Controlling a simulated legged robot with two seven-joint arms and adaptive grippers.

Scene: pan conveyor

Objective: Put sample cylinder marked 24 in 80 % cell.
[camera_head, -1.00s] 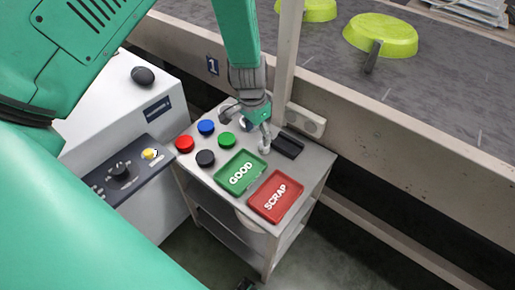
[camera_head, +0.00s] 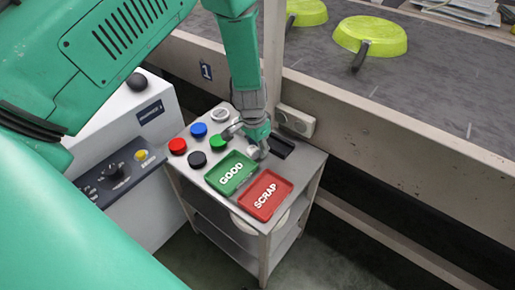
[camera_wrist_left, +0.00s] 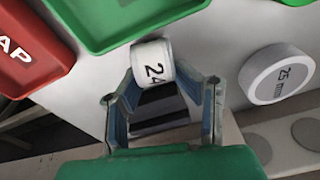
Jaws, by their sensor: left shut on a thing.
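My left gripper (camera_head: 259,151) is shut on a small white cylinder, low over the small bench beside the green GOOD tray. In the left wrist view the cylinder (camera_wrist_left: 152,62) lies between the fingertips (camera_wrist_left: 165,75), on its side, with a black "24" on it. A black slotted holder (camera_head: 283,147) stands just right of the gripper in the head view; it also shows between the fingers in the wrist view (camera_wrist_left: 158,110). I cannot tell whether the cylinder touches the bench. I cannot read any "80 %" mark. My right gripper is out of view.
The green GOOD tray (camera_head: 246,164) and red SCRAP tray (camera_head: 287,190) sit at the bench front. Several coloured buttons (camera_head: 198,130) are to their left. A white disc marked 25 mm (camera_wrist_left: 281,76) is near the fingers. The conveyor wall (camera_head: 380,125) runs behind.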

